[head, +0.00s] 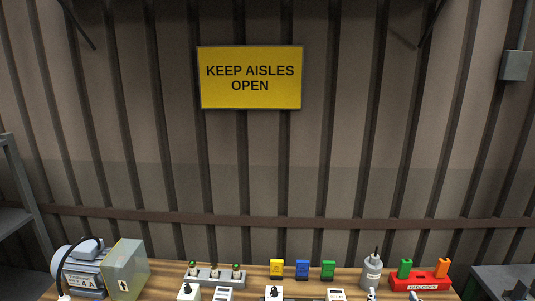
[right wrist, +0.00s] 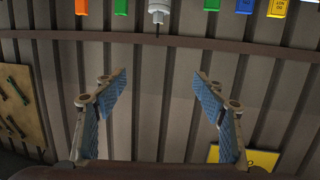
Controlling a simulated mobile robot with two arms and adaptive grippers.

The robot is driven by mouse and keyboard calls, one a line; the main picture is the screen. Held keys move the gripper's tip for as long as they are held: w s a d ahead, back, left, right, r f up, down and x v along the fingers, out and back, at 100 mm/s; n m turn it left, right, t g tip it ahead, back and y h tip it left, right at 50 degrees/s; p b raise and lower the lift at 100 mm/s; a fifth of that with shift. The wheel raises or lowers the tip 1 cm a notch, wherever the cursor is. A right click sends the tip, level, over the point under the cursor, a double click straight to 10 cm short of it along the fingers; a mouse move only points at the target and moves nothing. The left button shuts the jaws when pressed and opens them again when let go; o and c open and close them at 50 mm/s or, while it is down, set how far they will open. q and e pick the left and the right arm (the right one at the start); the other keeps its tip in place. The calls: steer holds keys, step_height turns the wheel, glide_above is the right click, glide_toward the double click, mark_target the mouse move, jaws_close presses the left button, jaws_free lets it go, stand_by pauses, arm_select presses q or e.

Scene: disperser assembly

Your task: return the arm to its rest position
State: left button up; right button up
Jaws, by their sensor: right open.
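My right gripper (right wrist: 160,82) shows in the right wrist view, its two blue-padded fingers spread wide apart. Nothing is between the fingers; behind them is the ribbed wall. The wrist picture is upside down relative to the head view, with the bench items along its top edge. In the head view I cannot clearly make out either gripper. My left gripper is not in view.
The wooden bench (head: 165,276) carries a grey motor (head: 82,270), a grey rack (head: 215,276), yellow (head: 276,268), blue (head: 302,269) and green (head: 328,270) tags, a grey cylinder (head: 372,272) and a red holder (head: 422,283). A yellow sign (head: 250,78) hangs on the wall.

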steer(key=s+a+f+n+g+y, duration=0.1)
steer(key=s+a+f+g, duration=0.35)
steer(key=s, duration=0.55)
steer(key=s+a+f+n+g+y, duration=0.25)
steer(key=s+f, duration=0.25)
steer(key=s, duration=0.5)
steer(key=s+a+f+n+g, duration=0.1)
steer(key=s+a+f+g, duration=0.35)
steer(key=s, duration=0.65)
step_height(320, 180, down, 41)
steer(key=s+g+b, duration=0.2)
steer(key=s+b, duration=0.1)
steer(key=b, duration=1)
arm_select(q)
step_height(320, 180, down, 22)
steer(key=b, duration=0.9)
arm_select(e)
steer(key=s+d+f, duration=0.1)
steer(key=s+f, duration=0.7)
steer(key=f, duration=0.4)
steer(key=s+d+f, duration=0.2)
steer(key=s+f, duration=0.6)
steer(key=f, duration=0.4)
steer(key=shift+s+d+g, duration=0.15)
steer(key=shift+d+g, duration=0.15)
steer(key=shift+g, duration=0.15)
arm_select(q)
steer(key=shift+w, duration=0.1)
